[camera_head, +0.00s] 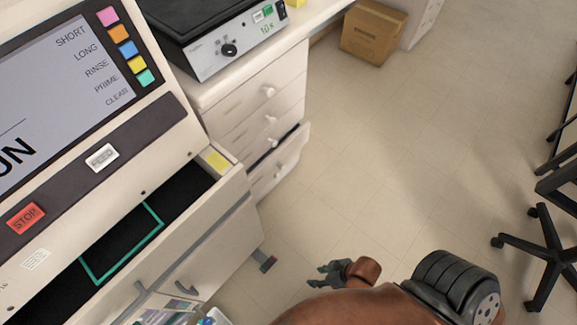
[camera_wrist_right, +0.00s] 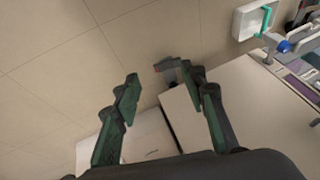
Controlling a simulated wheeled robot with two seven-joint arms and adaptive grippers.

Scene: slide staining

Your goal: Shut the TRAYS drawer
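I can read no TRAYS label on any drawer. A large drawer (camera_head: 232,192) under the staining machine stands pulled out, with a dark inside, a teal outline and a yellow patch at its far end. In the cabinet beyond, one low drawer (camera_head: 287,158) stands partly out, with a dark gap above its front. My right gripper (camera_head: 330,272) is over the floor, right of both drawers and apart from them. In the right wrist view its fingers (camera_wrist_right: 158,75) are spread with nothing between them. My left gripper is not in view.
The staining machine (camera_head: 165,122) has a screen and coloured buttons. A black-topped device (camera_head: 228,48) stands on the cabinet. A cardboard box (camera_head: 372,32) lies on the floor at the back. A wheeled chair (camera_head: 540,245) stands at the right. The floor between is clear.

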